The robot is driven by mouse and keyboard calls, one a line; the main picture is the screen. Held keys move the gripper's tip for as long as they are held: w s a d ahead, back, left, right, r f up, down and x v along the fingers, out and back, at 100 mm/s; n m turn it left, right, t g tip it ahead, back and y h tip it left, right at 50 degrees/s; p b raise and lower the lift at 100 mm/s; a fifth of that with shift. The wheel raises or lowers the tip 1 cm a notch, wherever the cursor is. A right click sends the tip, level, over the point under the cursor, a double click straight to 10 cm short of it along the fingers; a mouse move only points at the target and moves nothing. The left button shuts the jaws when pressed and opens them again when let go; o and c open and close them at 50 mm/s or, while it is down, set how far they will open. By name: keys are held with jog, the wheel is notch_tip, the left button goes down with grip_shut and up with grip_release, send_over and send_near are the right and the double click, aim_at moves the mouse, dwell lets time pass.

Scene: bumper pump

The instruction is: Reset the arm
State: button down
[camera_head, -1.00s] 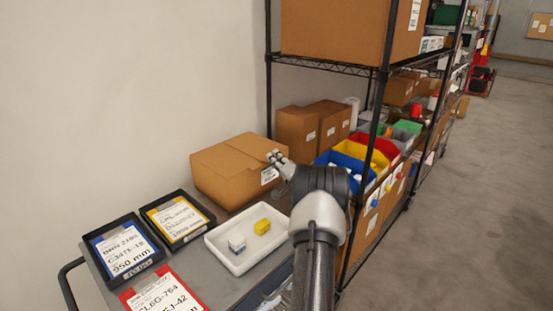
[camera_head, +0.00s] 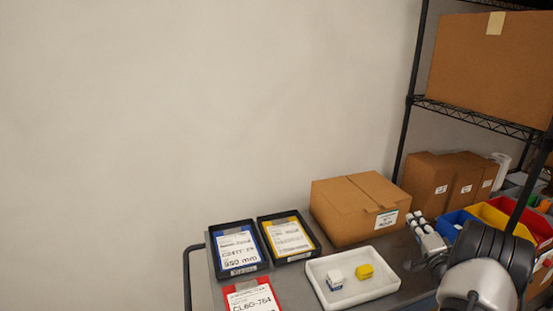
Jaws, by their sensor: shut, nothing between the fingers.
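My arm comes in at the lower right of the head camera view. My gripper (camera_head: 417,222) is at its end, in front of the lower right of the closed cardboard box (camera_head: 347,217) on the cart. Its fingers look shut, with nothing between them. The gripper is to the right of and behind the white tray (camera_head: 391,287). The tray holds a white and blue block (camera_head: 335,280) and a yellow block (camera_head: 365,271), both apart from the gripper.
A blue-carded black tray (camera_head: 238,250) and a yellow-carded one (camera_head: 288,238) lie at the cart's left, with a red card (camera_head: 251,297) in front. A wire shelf (camera_head: 470,115) with boxes and coloured bins (camera_head: 500,220) stands at the right. The wall behind is bare.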

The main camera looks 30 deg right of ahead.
jog(key=w+a+r+n+g, duration=0.2)
jog(key=w+a+r+n, duration=0.2)
jog(key=w+a+r, duration=0.65)
jog(key=w+a+r+n+g+y, duration=0.2)
jog(key=w+a+r, duration=0.1)
jog(key=a, duration=0.6)
jog(key=w+a+r+n+g+y, duration=0.15)
jog(key=a+r, duration=0.25)
jog(key=a, duration=0.5)
jog(key=s+a+n+g+y, duration=0.1)
jog(key=s+a+n, duration=0.2)
jog(key=a, duration=0.6)
jog(key=s+a+n+g+y, duration=0.1)
jog(key=s+a+n, duration=0.15)
jog(key=a, duration=0.55)
jog(key=s+a+f+n+g+y, duration=0.2)
jog(key=s+a+f+n, duration=0.1)
jog(key=s+a, duration=0.5)
jog(key=s+a+f+n+g+y, duration=0.2)
jog(key=s+a+f+n, duration=0.2)
jog(key=s+a, duration=0.5)
jog(key=s, duration=0.6)
jog(key=shift+s+a, duration=0.15)
jog(key=shift+f+y, duration=0.1)
jog(key=shift+y, duration=0.15)
